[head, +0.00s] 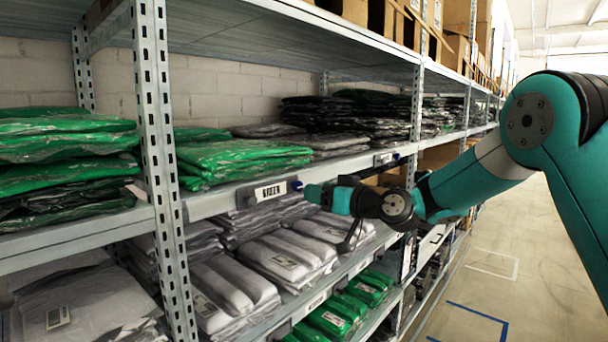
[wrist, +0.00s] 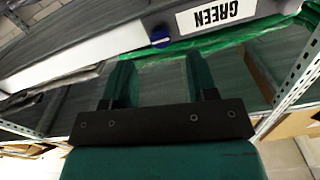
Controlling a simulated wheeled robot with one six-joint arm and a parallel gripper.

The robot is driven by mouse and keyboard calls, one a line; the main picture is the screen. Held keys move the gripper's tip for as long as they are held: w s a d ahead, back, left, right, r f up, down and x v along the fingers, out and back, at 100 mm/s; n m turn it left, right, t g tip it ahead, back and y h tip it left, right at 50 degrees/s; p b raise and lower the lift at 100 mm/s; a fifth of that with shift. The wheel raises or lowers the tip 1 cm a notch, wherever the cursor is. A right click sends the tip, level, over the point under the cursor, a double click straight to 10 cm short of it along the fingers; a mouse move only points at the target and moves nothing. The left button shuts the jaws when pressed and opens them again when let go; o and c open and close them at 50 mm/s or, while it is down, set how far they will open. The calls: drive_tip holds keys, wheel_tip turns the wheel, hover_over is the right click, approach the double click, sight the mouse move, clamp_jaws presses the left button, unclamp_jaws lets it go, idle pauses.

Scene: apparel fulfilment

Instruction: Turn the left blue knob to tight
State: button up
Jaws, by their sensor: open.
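The left blue knob (head: 297,186) sits at the right end of a white label plate (head: 270,191) on the shelf's front edge. In the wrist view the knob (wrist: 160,37) lies just beyond my fingertips, roughly midway between them. My gripper (head: 311,193) is open and close to the knob in the head view, with its fingers pointing at the shelf edge. In the wrist view the fingers of my gripper (wrist: 160,62) are apart with nothing between them. A second blue knob (head: 396,156) is farther right along the edge. How tight the left knob is cannot be told.
Green bagged garments (head: 235,157) lie on the shelf behind the edge. Grey bagged garments (head: 285,255) fill the shelf below. A perforated upright (head: 160,150) stands left of the label plate. The aisle floor (head: 500,250) at right is clear.

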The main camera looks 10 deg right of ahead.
sight(300, 187)
drive_tip(key=p+x, duration=0.2)
drive_tip(key=x, duration=0.3)
drive_tip(key=shift+w+a, duration=0.1)
drive_tip(key=c, duration=0.9)
